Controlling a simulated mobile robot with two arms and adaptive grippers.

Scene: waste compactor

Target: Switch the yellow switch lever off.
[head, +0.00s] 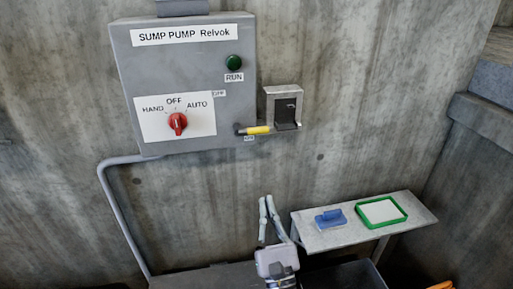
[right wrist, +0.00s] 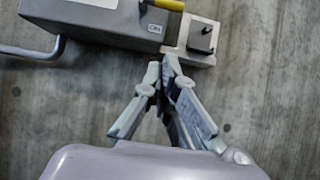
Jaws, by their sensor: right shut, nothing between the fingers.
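The yellow switch lever (head: 258,130) sticks out to the right from the lower right side of the grey SUMP PUMP box (head: 180,60). It lies about level, close to the lower ON label, below the OFF label (head: 219,93). In the right wrist view the yellow lever (right wrist: 166,4) shows at the top edge, partly cut off. My right gripper (head: 266,199) is shut and empty, below the lever and apart from it. Its fingertips (right wrist: 163,62) point up toward the box's lower edge. My left gripper is not in view.
A metal bracket with a black part (head: 286,109) is on the wall just right of the lever. A red selector knob (head: 178,122) and green RUN lamp (head: 234,62) are on the box. A shelf (head: 325,240) holds a blue item (head: 331,219) and a green-framed tray (head: 359,221).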

